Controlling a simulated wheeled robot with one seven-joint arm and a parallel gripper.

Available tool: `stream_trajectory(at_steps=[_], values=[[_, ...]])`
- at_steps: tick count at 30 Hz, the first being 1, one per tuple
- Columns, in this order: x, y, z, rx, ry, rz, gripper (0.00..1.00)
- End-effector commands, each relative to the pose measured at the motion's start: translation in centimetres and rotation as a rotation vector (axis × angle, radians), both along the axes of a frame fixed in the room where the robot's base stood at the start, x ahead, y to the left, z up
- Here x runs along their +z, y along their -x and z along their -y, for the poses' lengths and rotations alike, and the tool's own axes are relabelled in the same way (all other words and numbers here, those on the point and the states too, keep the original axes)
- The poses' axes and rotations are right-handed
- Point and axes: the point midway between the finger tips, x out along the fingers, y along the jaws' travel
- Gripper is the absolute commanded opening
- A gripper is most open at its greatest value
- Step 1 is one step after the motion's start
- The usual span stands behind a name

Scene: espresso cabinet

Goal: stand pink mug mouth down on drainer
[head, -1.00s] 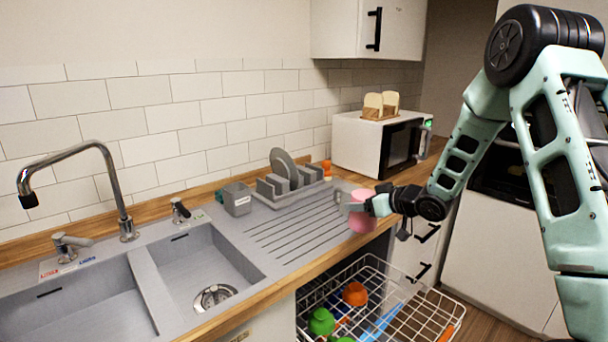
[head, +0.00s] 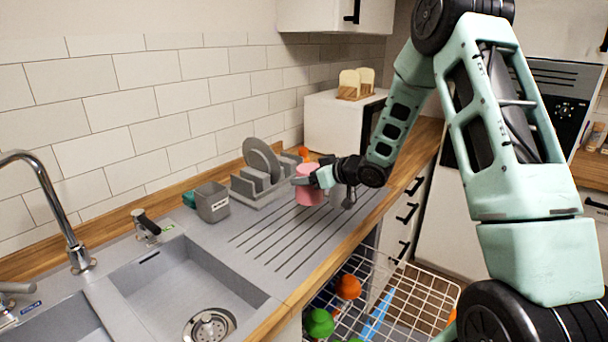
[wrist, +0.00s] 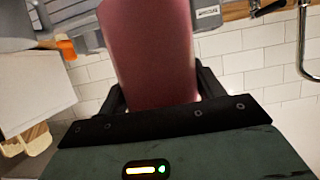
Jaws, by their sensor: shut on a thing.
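The pink mug (head: 310,184) is in my gripper (head: 312,180), over the far right part of the grooved drainer (head: 290,240). My gripper is shut on it from the right. In the wrist view the mug (wrist: 150,50) fills the middle between the two dark fingers. I cannot tell from these views which way its mouth faces, or whether it touches the drainer.
A plate rack (head: 262,185) with a grey plate (head: 260,158) and a grey caddy (head: 212,203) stand along the drainer's back. The sink (head: 185,285) is at the left. Below the counter, an open wire dishwasher basket (head: 400,300) holds coloured items. A microwave (head: 335,122) stands behind.

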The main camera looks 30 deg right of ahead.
Motion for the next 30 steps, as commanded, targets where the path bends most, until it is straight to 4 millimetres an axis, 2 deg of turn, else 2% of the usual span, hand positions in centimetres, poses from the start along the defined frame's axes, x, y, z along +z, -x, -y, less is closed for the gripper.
stream_trajectory(at_steps=[24, 30], values=[[-8.6, 0.0, 0.0, 0.001, 0.0, 0.002, 0.35], [-9.8, 0.0, 0.0, 0.001, -0.001, 0.002, 0.35]])
